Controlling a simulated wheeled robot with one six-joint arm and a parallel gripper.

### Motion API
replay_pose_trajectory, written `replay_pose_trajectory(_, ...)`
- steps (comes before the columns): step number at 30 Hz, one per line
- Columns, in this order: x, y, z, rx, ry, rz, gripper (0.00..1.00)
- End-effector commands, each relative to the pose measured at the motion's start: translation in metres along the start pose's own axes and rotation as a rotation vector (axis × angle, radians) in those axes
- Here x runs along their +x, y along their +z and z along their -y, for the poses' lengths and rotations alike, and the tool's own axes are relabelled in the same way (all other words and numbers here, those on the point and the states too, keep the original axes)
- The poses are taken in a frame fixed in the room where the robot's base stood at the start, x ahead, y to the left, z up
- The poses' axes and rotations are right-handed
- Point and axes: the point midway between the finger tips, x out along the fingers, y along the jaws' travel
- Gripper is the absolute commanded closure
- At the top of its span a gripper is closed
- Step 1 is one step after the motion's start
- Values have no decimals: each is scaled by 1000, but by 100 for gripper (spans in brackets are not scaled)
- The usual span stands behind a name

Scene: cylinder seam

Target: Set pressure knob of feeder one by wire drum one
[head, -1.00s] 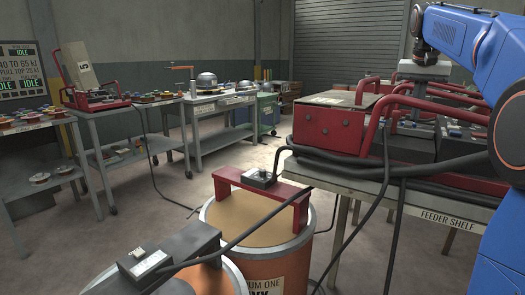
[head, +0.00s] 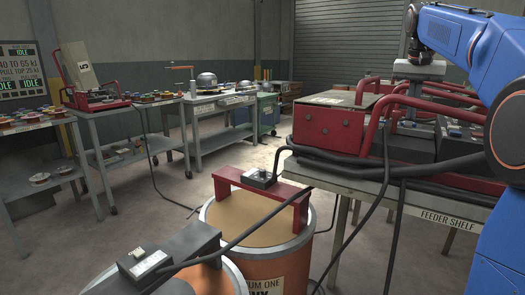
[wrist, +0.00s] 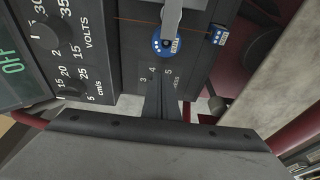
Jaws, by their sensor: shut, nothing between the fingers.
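In the wrist view my gripper (wrist: 160,98) is shut and empty, its fingers pointing at a dark feeder panel (wrist: 130,52). The fingertips cover part of a printed scale (wrist: 154,75) with the numbers 3, 4 and 5. Just beyond them is a round blue part (wrist: 167,42) with a grey lever (wrist: 171,15); I cannot tell if this is the pressure knob or whether the fingers touch anything. In the head view wire drum one (head: 278,272) is orange with a red bracket on top. The feeders (head: 328,128) stand behind it on the feeder shelf (head: 447,219).
In the wrist view, a volts knob (wrist: 45,35), a cm/s knob (wrist: 70,91) and a display reading OFF (wrist: 12,68) lie left. A small blue block (wrist: 219,35) is at right. In the head view, black cables (head: 385,168) and red handles (head: 455,95) crowd the shelf.

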Motion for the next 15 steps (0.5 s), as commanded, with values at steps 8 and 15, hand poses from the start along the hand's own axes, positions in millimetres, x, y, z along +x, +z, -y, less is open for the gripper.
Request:
replay_pose_trajectory(8,0,-1,7,-1,0,1,100)
replay_pose_trajectory(15,1,-2,11,-1,0,1,100)
